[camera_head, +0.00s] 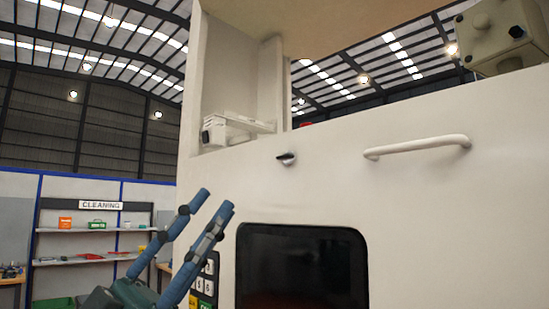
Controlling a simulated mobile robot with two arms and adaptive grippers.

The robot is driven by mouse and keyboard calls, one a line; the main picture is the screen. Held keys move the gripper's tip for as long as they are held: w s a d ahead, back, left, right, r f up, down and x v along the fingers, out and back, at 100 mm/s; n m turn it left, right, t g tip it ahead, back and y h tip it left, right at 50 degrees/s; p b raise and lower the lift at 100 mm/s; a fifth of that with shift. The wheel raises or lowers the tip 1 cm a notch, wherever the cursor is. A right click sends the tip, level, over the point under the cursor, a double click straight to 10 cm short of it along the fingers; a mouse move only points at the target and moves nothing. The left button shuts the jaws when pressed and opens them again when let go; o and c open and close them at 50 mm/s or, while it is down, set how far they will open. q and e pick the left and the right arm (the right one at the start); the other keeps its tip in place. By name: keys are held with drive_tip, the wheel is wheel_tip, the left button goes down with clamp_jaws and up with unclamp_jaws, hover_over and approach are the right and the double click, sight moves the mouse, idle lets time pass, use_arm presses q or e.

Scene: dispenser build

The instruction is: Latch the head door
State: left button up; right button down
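The head door (430,220) is a large off-white panel that fills the right half of the view and looks closed. A small dark latch (286,158) sits near its upper left part. A white bar handle (417,147) is fixed to the right of the latch. My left gripper (212,202) is in front of the panel's left edge, below and left of the latch, and apart from it. Its two blue fingers point up and to the right, spread with a gap, with nothing seen between them. My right gripper is not in view.
An open bay above holds a white device (228,130). A beige box (503,38) is at the upper right. A "CLEANING" shelf (92,232) stands far behind at left.

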use_arm(q)
drive_tip(key=s+d+r+m+g+y, duration=0.2)
drive_tip(key=s+d+r+m+g, duration=0.2)
drive_tip(key=d+m+g, duration=0.35)
drive_tip(key=n+t+y, duration=0.8)
drive_tip(key=t+y, duration=0.1)
drive_tip(key=y, duration=0.3)
approach(288, 160)
drive_tip(key=shift+g, duration=0.25)
drive_tip(key=p+x, duration=0.4)
drive_tip(key=x, duration=0.1)
drive_tip(key=shift+w+r+p, duration=0.25)
drive_tip(key=shift+p, duration=0.1)
drive_tip(key=shift+x, duration=0.75)
drive_tip(key=shift+f, duration=0.1)
clamp_jaws()
